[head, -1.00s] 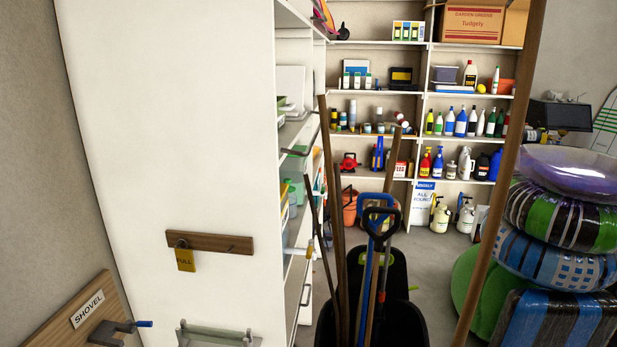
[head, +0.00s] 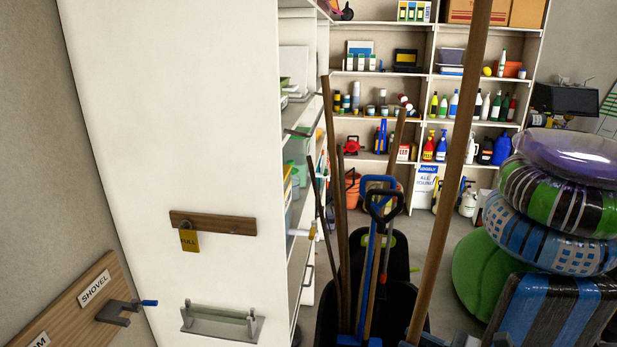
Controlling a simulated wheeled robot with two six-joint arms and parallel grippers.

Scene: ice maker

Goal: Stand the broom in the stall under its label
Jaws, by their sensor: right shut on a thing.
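A long wooden pole (head: 450,150), taken to be the broom's handle, runs from the top edge to the bottom edge right of centre, slightly tilted. Its lower end and any broom head are out of frame. My right gripper (head: 418,341) barely shows at the bottom edge, shut on this pole. My left gripper is not in view. At the lower left a wooden board (head: 75,297) carries a SHOVEL label (head: 94,288) and, nearer, a cut-off label (head: 40,340) ending in "OM". The stall under that label is below the frame.
A grey holder with a blue tip (head: 125,310) juts from the board. A black bin (head: 400,305) holds several long-handled tools beside the pole. Stacked inflatable rings (head: 555,240) stand at right. A white cabinet side (head: 185,120) fills the left.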

